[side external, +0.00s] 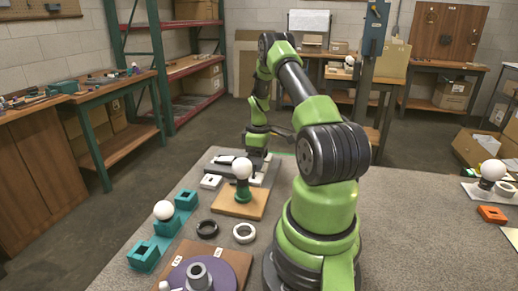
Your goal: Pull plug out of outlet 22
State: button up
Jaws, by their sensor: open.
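My gripper (257,153) is low over the far end of the table, beyond the wooden board with the bulb. Its fingers are small and partly hidden, but it is open. Close under and beside it is a black part (241,166) on a light plate at the far table edge. A small white block with a dark opening (210,182) lies left of it and looks like an outlet. I cannot make out a plug for certain, and no number 22 is legible.
A wooden board (230,206) carries a green socket with a white bulb (242,168). Teal holders (167,228), one with a bulb (164,210), stand at left. Black (207,229) and white (244,233) rings and a purple disc (181,274) lie nearer.

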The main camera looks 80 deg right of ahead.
jog(key=shift+f, duration=0.1)
jog(key=c, duration=1.1)
jog(key=shift+r, duration=0.9)
jog(key=shift+r, duration=0.75)
jog(key=shift+r, duration=2)
